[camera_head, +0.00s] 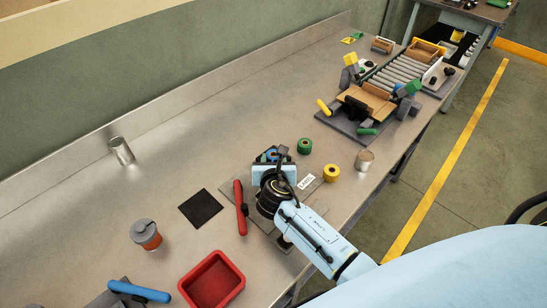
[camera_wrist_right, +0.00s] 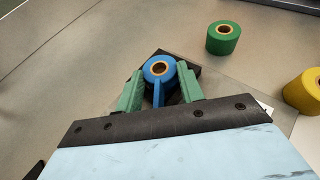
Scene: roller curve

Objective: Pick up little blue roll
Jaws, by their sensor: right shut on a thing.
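The little blue roll (camera_wrist_right: 159,70) is a small ring with a light brown core, seen from above in the right wrist view. My right gripper (camera_wrist_right: 160,90) has its two green fingers on either side of the roll and is shut on it. The roll is over a black base on a grey plate; I cannot tell whether it is lifted clear. In the head view the blue roll (camera_head: 271,155) shows only partly, behind my right gripper (camera_head: 272,160). My left gripper is not in view.
A green roll (camera_head: 305,146) and a yellow roll (camera_head: 331,172) stand close by on the metal bench. A red-handled tool (camera_head: 240,207), a black pad (camera_head: 201,208), a red bin (camera_head: 212,281) and a metal can (camera_head: 364,160) are around. A roller conveyor (camera_head: 398,70) stands farther back.

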